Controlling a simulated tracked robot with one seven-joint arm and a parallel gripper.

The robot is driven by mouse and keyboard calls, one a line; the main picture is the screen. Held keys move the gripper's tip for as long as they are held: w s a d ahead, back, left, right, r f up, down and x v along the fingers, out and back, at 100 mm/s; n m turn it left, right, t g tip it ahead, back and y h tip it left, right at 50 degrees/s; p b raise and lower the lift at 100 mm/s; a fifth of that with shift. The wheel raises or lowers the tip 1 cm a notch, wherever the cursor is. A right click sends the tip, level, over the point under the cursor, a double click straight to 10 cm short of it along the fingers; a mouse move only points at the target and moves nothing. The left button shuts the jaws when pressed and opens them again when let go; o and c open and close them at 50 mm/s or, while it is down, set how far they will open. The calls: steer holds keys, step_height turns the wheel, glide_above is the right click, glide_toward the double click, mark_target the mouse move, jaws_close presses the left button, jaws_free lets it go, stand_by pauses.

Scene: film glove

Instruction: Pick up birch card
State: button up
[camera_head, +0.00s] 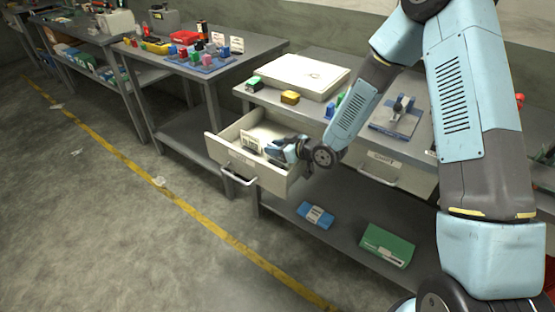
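An open drawer (223,151) juts out from the grey workbench. A pale card with dark print (250,142) is in it, at the left side, and its wording is too small to read. My gripper (270,151) reaches into the drawer from the right, with its fingers close to the card's right side. I cannot tell whether the fingers touch the card or how far apart they are. Two small white cards with dark print, one (217,39) and another (236,44), stand upright on the neighbouring bench; I cannot tell which card is birch.
A large white box (301,76) and a yellow block (290,97) lie on the bench above the drawer. A shut drawer (396,172) is to the right. A blue pack (316,215) and a green box (387,244) lie on the lower shelf. The floor in front is mostly clear.

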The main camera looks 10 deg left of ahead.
steer(key=shift+c, duration=0.4)
jaws_close()
steer(key=shift+r, duration=0.15)
